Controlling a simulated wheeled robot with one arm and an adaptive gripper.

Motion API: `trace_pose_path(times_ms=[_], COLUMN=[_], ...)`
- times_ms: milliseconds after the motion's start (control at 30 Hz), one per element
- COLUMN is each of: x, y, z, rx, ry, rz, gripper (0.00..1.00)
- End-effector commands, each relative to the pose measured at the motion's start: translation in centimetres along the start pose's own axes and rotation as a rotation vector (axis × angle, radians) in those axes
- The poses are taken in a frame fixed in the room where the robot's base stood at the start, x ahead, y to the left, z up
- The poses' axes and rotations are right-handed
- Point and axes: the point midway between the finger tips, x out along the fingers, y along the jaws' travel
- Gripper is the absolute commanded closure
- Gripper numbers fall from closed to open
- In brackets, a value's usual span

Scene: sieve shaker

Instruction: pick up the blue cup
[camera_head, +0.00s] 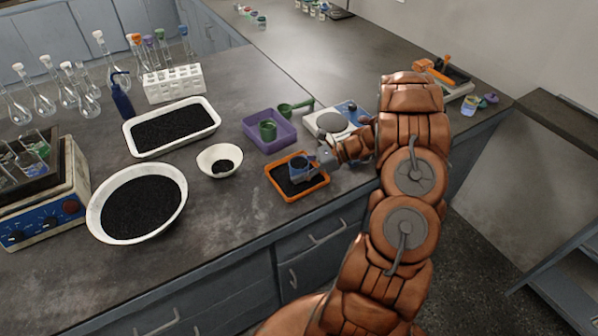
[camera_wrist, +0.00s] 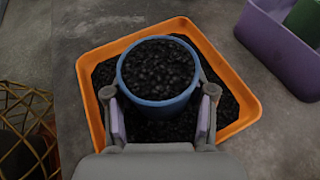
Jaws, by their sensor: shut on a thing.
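The blue cup (camera_wrist: 158,101) is filled with black granules and stands upright between the two fingers of my gripper (camera_wrist: 160,108). The gripper is shut on the cup from both sides. The cup is over an orange tray (camera_wrist: 241,67) that holds more black granules; I cannot tell whether its base touches them. In the head view, the blue cup (camera_head: 299,172) shows small beside my gripper (camera_head: 312,166), over the orange tray (camera_head: 285,195). My gripper hides part of the cup and the tray's right side there.
A scale (camera_head: 330,123) is close behind my gripper. A small white bowl (camera_head: 207,160), a large white bowl (camera_head: 95,215) and a white tray (camera_head: 134,148) stand left. The counter's front is clear.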

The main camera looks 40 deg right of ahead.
Motion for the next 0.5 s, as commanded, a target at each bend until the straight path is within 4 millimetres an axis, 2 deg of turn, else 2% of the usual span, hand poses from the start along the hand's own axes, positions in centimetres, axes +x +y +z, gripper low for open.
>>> trace_pose_path(times_ms=[100, 500], x=[0.01, -0.25], y=[0.01, -0.04], z=[0.0, 0.56], rx=[0.0, -0.002], ry=[0.0, 0.002], rz=[0.0, -0.001], gripper=[0.84, 0.84])
